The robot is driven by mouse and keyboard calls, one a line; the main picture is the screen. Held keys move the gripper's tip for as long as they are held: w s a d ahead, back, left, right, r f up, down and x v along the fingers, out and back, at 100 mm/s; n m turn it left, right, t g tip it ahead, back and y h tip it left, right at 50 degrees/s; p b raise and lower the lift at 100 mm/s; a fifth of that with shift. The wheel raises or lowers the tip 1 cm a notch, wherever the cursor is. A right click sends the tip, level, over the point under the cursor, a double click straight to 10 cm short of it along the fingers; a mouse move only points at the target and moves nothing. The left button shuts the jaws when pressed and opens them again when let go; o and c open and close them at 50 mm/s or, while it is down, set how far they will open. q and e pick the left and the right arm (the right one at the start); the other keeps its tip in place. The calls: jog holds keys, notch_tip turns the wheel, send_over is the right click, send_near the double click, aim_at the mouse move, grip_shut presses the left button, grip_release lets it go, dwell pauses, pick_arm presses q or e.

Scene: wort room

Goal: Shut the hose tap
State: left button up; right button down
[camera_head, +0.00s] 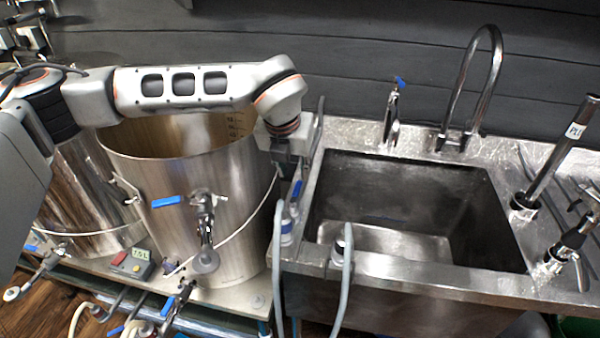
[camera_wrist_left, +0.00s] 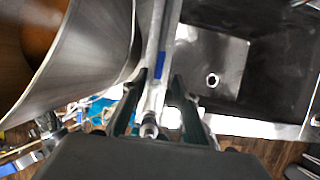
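The hose tap (camera_head: 290,212) has a blue lever handle (camera_head: 296,191) and sits at the left rim of the sink, with a pale hose around it. In the left wrist view its blue handle (camera_wrist_left: 159,65) shows on a metal pipe between my fingers. My left gripper (camera_head: 290,172) hangs from above just over the tap, pointing down. In the left wrist view my left gripper (camera_wrist_left: 158,82) has its two dark fingers apart, one on each side of the tap, with gaps visible. Whether either finger touches it I cannot tell. My right gripper is out of view.
A large steel kettle (camera_head: 185,230) with its own blue-handled valve (camera_head: 168,201) stands close at left. The steel sink (camera_head: 490,200) is at right with a tall faucet (camera_head: 490,75) and a blue-topped tap (camera_head: 393,110) behind. A grey hose (camera_head: 346,280) hangs over its front edge.

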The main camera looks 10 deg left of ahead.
aim_at(297, 187)
pick_arm(q)
jog(key=x, duration=0.7)
jog(key=shift+s+f+p, duration=0.1)
jog(key=shift+f+p, duration=0.15)
jog(key=shift+p, duration=0.05)
grip_shut()
